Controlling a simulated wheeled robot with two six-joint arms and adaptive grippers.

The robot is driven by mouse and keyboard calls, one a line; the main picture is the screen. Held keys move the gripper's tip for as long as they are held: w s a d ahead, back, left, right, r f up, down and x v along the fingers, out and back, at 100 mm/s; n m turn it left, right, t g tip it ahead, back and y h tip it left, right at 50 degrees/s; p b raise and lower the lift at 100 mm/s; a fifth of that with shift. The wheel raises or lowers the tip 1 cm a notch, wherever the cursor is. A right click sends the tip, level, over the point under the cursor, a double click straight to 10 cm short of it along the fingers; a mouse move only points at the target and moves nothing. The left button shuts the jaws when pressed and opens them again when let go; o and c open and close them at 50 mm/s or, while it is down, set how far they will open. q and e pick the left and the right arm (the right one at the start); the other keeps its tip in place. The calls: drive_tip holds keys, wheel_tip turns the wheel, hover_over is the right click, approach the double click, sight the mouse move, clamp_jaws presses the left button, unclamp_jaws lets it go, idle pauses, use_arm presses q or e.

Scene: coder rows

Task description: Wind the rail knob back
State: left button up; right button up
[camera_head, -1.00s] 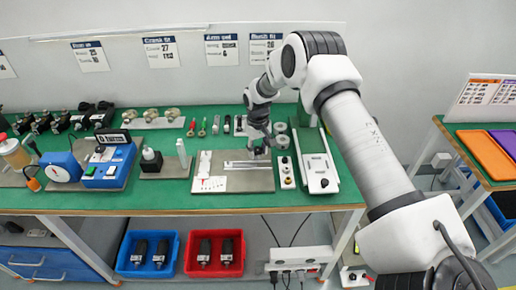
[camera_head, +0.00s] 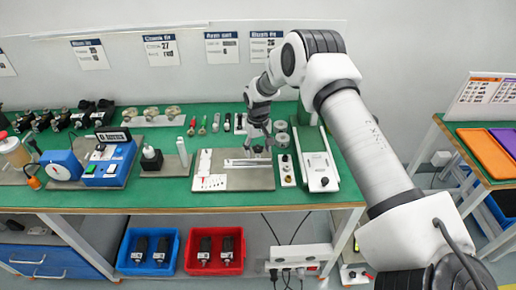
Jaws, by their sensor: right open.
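My right gripper (camera_head: 258,146) is open and points down over the grey plate (camera_head: 235,183) on the green bench. A pale slotted rail (camera_head: 247,162) lies across this plate, just below the fingers. The rail knob is too small to make out; a dark spot shows at the fingertips, and I cannot tell if it is the knob or part of the gripper. My left gripper is not in view.
A white block with round knobs (camera_head: 287,171) and a white long fixture (camera_head: 321,172) stand right of the plate. Grey round parts (camera_head: 282,140) are behind. A blue box (camera_head: 107,165) stands left. The bench front is mostly clear.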

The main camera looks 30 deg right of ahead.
sight(258, 147)
wheel_tip(258, 147, up, 12)
idle(0.3)
idle(0.4)
